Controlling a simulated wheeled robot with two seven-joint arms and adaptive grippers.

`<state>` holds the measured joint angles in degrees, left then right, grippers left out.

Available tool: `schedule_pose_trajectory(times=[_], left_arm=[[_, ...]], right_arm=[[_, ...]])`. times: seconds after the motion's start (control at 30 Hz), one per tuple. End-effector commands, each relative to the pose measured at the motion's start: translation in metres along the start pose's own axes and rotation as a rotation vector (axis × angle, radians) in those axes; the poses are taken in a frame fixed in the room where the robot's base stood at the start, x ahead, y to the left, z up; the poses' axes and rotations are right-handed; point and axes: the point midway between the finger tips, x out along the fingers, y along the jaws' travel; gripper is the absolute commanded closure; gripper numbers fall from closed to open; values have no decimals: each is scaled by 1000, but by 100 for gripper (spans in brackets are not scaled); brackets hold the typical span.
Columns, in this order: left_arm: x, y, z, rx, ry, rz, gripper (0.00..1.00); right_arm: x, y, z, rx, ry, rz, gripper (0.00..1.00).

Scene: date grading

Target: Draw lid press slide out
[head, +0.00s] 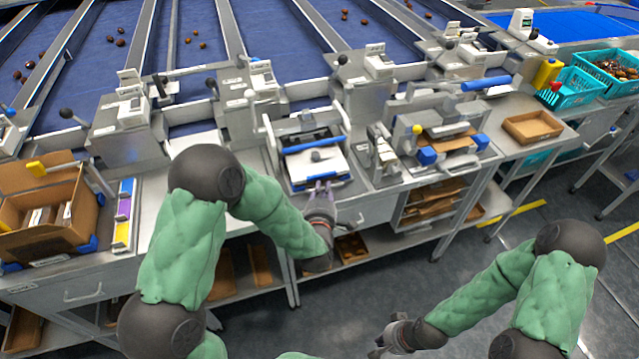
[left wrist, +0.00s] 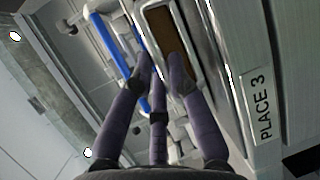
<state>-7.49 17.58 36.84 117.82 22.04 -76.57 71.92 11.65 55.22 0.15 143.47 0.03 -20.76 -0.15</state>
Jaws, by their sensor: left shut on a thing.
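The lid press (head: 312,140) stands in the middle of the bench, with a blue bar across it. Its slide (head: 303,174) is a pale plate with a dark knob on top and a blue edge at the front. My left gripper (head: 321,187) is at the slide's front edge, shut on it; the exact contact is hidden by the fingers. In the left wrist view its purple fingers (left wrist: 160,62) reach to a metal-framed brown panel and blue bars (left wrist: 108,45). My right gripper (head: 388,340) hangs low over the floor, away from the bench; its finger gap is unclear.
A label reading PLACE 3 (left wrist: 263,108) is on the bench front. An open cardboard box (head: 75,205) stands at left, a clamp station (head: 440,145) and a shallow brown tray (head: 533,126) at right. Teal crates (head: 575,90) are farther right. Floor in front is clear.

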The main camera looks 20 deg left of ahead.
Motion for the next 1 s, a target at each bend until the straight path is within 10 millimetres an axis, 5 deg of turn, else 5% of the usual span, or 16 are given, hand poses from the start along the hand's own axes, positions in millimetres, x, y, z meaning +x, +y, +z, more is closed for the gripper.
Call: schedule_pose_trajectory(times=[0.4,0.93,1.0], left_arm=[[-63,-14,26,2,-3,-1,100],[-74,-18,30,3,-2,-6,100],[-74,-18,30,4,-3,-7,68]], right_arm=[[8,3,-1,-1,1,0,100],[8,3,-1,-1,1,0,100],[8,3,-1,-1,1,0,100]])
